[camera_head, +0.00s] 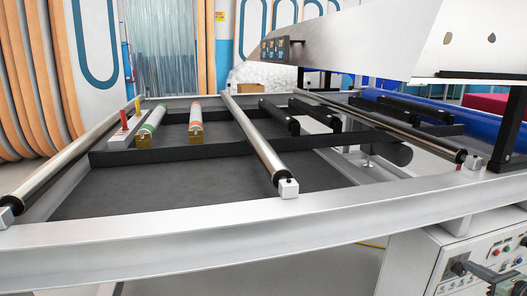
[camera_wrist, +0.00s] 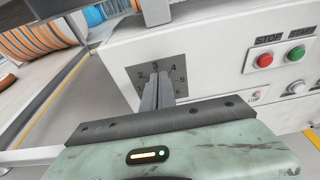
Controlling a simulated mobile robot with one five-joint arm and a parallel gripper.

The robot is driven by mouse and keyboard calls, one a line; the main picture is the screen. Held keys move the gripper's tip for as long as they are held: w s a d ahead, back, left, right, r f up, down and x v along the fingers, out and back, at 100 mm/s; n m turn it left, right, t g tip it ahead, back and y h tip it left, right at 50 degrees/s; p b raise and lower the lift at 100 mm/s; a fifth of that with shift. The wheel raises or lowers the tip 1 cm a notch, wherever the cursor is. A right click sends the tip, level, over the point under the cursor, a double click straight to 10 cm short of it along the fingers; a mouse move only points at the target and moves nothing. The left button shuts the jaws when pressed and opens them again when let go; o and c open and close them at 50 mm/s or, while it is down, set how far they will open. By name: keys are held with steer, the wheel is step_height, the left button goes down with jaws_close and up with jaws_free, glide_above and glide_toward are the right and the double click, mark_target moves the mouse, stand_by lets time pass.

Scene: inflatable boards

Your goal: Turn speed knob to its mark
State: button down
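The speed dial plate (camera_wrist: 178,75) is a grey square on a white control panel in the wrist view, with numbers around its centre. My gripper (camera_wrist: 158,82) reaches up to the middle of this plate. Its two grey fingers are close together, closed around the place of the speed knob. The knob itself is almost wholly hidden by the fingers, so its pointer and mark cannot be read. In the head view my gripper (camera_head: 466,267) shows at the lower right, against the front of the white control cabinet (camera_head: 408,262).
A red stop button (camera_wrist: 265,60) and a green start button (camera_wrist: 295,53) sit right of the dial, with a pale knob (camera_wrist: 297,87) below. In the head view a metal frame rail (camera_head: 230,240) runs above the cabinet, and a roller (camera_head: 255,140) lies across the frame.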

steer(key=shift+w+d+f, duration=0.1)
steer(key=shift+d+f, duration=0.05)
steer(key=shift+d, duration=0.3)
stand_by(0.3)
steer(key=shift+d+r+p, duration=0.15)
steer(key=shift+r+p, duration=0.15)
steer(key=shift+r, duration=0.15)
steer(key=shift+f+v, duration=0.25)
steer(key=shift+v, duration=0.7)
steer(key=shift+f+v, duration=0.2)
steer(key=shift+v, duration=0.75)
steer(key=shift+f+v, duration=0.25)
steer(key=shift+v, duration=0.7)
